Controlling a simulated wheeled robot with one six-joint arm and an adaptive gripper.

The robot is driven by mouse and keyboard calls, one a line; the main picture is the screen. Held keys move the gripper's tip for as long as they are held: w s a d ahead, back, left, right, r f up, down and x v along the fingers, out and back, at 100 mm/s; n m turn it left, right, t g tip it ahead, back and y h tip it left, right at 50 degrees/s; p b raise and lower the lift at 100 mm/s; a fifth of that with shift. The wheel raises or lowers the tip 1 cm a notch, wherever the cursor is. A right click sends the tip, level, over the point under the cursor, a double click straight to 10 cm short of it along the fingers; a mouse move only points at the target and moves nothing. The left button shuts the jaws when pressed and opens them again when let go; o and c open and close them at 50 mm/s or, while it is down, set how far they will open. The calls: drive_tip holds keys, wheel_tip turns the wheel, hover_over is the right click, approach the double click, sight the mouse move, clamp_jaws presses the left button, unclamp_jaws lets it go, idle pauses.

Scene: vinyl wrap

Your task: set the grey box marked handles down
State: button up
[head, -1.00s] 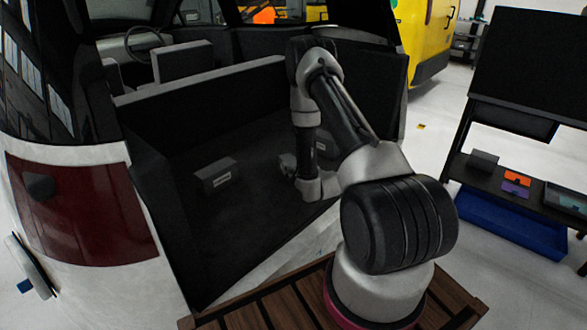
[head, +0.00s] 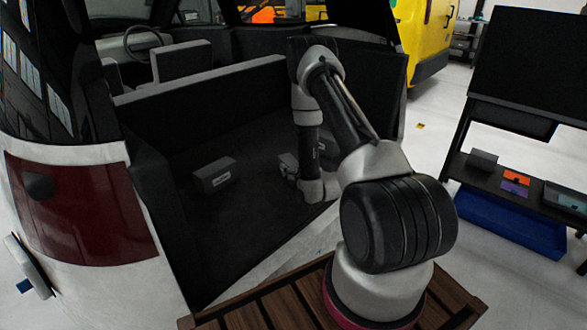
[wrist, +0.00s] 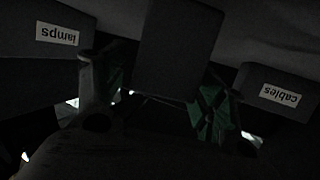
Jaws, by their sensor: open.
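A dark grey box (wrist: 178,48) stands between the two spread fingers of my gripper (wrist: 155,88) in the wrist view. No label shows on the side facing the camera, so I cannot read whether it is the handles box. My gripper is open; whether a finger touches the box is too dark to tell. In the head view my gripper (head: 288,163) is low over the dark cargo floor (head: 240,235) of the vehicle, and the box at it is hidden by my arm.
Boxes labelled lamps (wrist: 55,25) and cables (wrist: 275,92), upside down in the wrist view, flank the middle box. In the head view a labelled grey box (head: 214,176) sits left of my gripper. A shelf rack (head: 505,180) stands at right.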

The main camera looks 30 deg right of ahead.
drive_tip(key=v, duration=1)
drive_tip(key=shift+w, duration=0.1)
drive_tip(key=w+a+r+n+g, duration=0.1)
drive_tip(key=w+r+g, duration=0.25)
drive_tip(key=r, duration=1.05)
drive_tip(key=s+a+r+g, duration=0.2)
drive_tip(key=s+r, duration=0.4)
drive_tip(key=r, duration=0.5)
drive_tip(key=s+a+r+g, duration=0.1)
drive_tip(key=s+a+r, duration=0.1)
drive_tip(key=s, duration=0.6)
drive_tip(key=s+a+r+g, duration=0.2)
drive_tip(key=s+r, duration=0.3)
drive_tip(key=s, duration=0.4)
drive_tip(key=s+a+r+g, duration=0.2)
drive_tip(key=s+r, duration=0.2)
drive_tip(key=s, duration=0.5)
drive_tip(key=shift+a+m, duration=0.2)
drive_tip(key=shift+m, duration=0.2)
drive_tip(key=shift+s+r, duration=0.1)
drive_tip(key=shift+r, duration=0.05)
